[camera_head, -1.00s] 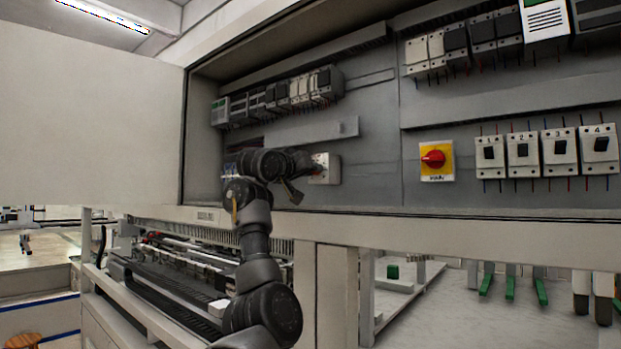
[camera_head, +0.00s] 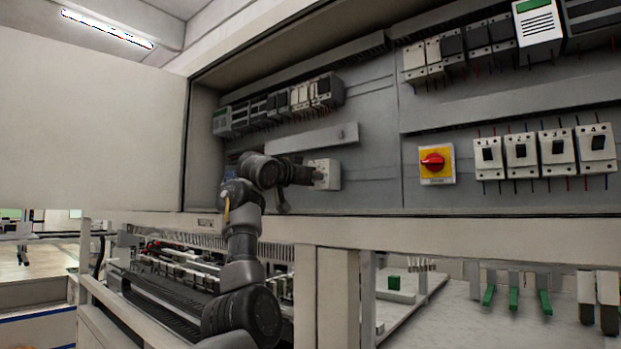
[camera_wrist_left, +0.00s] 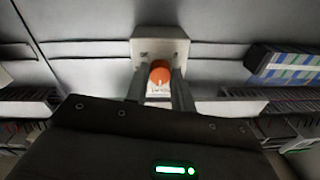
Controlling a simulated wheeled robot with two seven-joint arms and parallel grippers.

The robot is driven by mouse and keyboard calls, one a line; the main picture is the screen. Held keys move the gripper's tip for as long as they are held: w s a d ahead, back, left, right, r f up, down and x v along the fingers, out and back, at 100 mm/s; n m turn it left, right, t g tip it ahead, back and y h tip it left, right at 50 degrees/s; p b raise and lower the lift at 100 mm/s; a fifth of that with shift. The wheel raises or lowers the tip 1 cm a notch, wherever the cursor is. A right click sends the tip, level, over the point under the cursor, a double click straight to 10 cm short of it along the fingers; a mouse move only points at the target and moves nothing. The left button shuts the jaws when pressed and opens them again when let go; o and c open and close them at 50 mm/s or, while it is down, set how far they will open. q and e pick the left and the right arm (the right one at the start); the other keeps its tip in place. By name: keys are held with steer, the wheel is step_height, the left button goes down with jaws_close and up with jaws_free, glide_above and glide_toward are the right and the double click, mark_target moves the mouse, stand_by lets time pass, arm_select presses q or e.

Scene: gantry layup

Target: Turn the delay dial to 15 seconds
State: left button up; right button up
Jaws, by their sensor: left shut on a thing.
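The delay dial is an orange-red knob (camera_wrist_left: 160,76) on a pale square box on the cabinet's back panel. The box shows in the left wrist view (camera_wrist_left: 161,46) and in the head view (camera_head: 329,172). My left gripper (camera_wrist_left: 160,84) points straight at the box, with one dark finger on each side of the knob, shut on it. In the head view the left gripper (camera_head: 312,175) reaches the box and hides the knob. White marks lie just below the knob, but I cannot read the setting. My right gripper is in neither view.
A red rotary switch on a yellow plate (camera_head: 436,164) and several numbered breakers (camera_head: 545,150) are to the right. A row of modules (camera_head: 280,105) sits above my left arm. The cabinet's bottom edge (camera_head: 400,225) runs below it. The open door (camera_head: 90,130) stands at left.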

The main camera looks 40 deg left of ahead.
arm_select(q)
steer(key=o, duration=1)
steer(key=shift+s, duration=0.1)
steer(key=shift+s+f, duration=0.1)
steer(key=s+b, duration=0.5)
steer(key=s, duration=0.2)
steer(key=s+b, duration=0.3)
steer(key=shift+s+d+f+b, duration=0.15)
steer(key=shift+s+d+b, duration=0.1)
steer(key=shift+d+b, duration=0.1)
